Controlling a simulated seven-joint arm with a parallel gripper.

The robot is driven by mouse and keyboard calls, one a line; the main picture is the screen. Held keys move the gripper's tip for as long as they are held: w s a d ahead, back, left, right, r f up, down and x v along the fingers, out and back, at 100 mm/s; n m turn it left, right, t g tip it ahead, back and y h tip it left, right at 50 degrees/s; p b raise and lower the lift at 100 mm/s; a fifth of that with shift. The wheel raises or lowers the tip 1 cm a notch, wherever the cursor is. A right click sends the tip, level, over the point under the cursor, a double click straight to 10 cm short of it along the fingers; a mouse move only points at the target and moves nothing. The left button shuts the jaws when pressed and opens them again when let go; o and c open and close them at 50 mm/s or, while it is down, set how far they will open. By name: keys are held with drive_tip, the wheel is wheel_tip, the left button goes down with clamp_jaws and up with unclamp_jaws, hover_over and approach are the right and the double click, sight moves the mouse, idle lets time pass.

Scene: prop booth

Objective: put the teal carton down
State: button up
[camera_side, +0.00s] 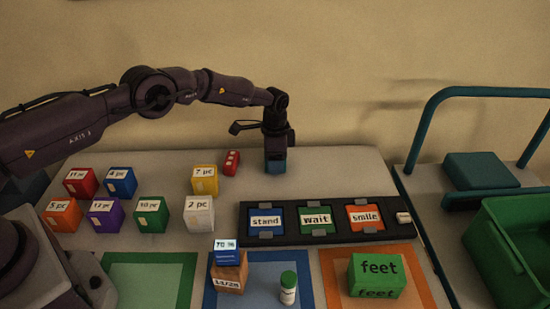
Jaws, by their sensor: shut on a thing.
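My gripper (275,158) points down over the back middle of the table, behind the black card strip. It is shut on the teal carton (275,168), whose lower part shows below the fingers. The carton is upright, at or close to the table top; I cannot tell whether it touches. Its upper part is hidden by my gripper.
A red box (231,163) and a yellow box (204,179) stand left of the carton. The black strip (327,235) with word cards lies in front. Free table (340,170) lies to the right. A trolley with a green crate (510,250) stands at far right.

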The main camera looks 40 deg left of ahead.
drive_tip(key=o, duration=1)
drive_tip(key=shift+f, duration=0.1)
